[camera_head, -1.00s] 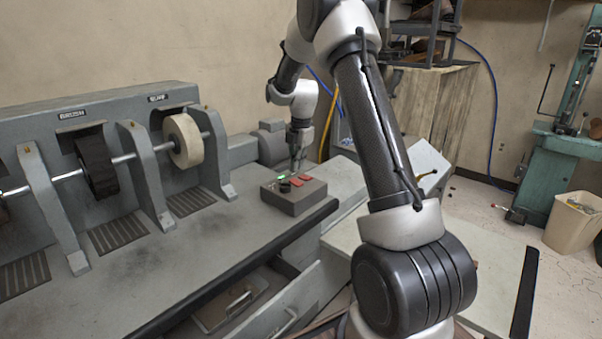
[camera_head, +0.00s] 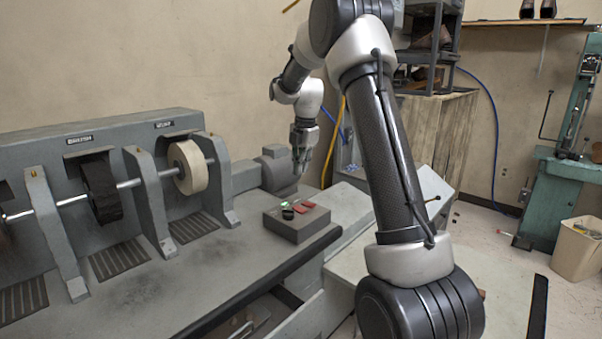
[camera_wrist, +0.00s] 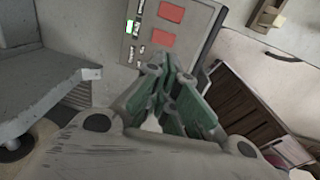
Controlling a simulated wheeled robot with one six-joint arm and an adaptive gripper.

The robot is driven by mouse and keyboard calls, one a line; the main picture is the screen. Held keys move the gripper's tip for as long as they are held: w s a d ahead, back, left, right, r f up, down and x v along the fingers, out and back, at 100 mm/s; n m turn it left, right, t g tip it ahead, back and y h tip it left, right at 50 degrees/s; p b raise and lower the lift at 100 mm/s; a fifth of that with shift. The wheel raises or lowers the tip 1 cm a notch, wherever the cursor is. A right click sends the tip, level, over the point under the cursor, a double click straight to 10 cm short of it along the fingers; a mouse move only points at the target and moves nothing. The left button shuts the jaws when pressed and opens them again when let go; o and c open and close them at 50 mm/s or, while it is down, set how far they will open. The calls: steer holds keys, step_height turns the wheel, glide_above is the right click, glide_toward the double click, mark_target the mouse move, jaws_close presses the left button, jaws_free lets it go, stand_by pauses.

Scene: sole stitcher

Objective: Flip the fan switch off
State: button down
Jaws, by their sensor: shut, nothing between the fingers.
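The control box (camera_head: 300,230) is a small grey block on the machine bench. Its top has a green lit switch (camera_head: 284,204), a dark round part (camera_head: 287,212) and red pieces (camera_head: 304,206). In the wrist view the box panel (camera_wrist: 189,48) shows the green lit switch (camera_wrist: 129,27), small labelled parts below it and two red squares. I cannot read which one is the fan switch. My gripper (camera_head: 301,172) is shut and empty, pointing down above the box and apart from it. Its green-padded fingers (camera_wrist: 168,80) show in the wrist view, just below the panel.
The grey bench (camera_head: 210,270) carries a shaft with a dark wheel (camera_head: 102,190) and a pale wheel (camera_head: 188,168) left of the box. A wooden cabinet (camera_head: 440,140) is further back.

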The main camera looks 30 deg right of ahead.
mark_target(294, 208)
steer(key=shift+w+a+r, duration=0.1)
steer(key=shift+w+a, duration=0.1)
steer(key=shift+w, duration=0.2)
steer(key=f, duration=0.4)
steer(key=w+f, duration=0.1)
steer(key=f, duration=0.9)
steer(key=shift+w+a, duration=0.3)
steer(key=shift+a, duration=0.05)
steer(key=shift+f, duration=0.1)
steer(key=shift+w+f, duration=0.1)
steer(key=shift+f, duration=0.1)
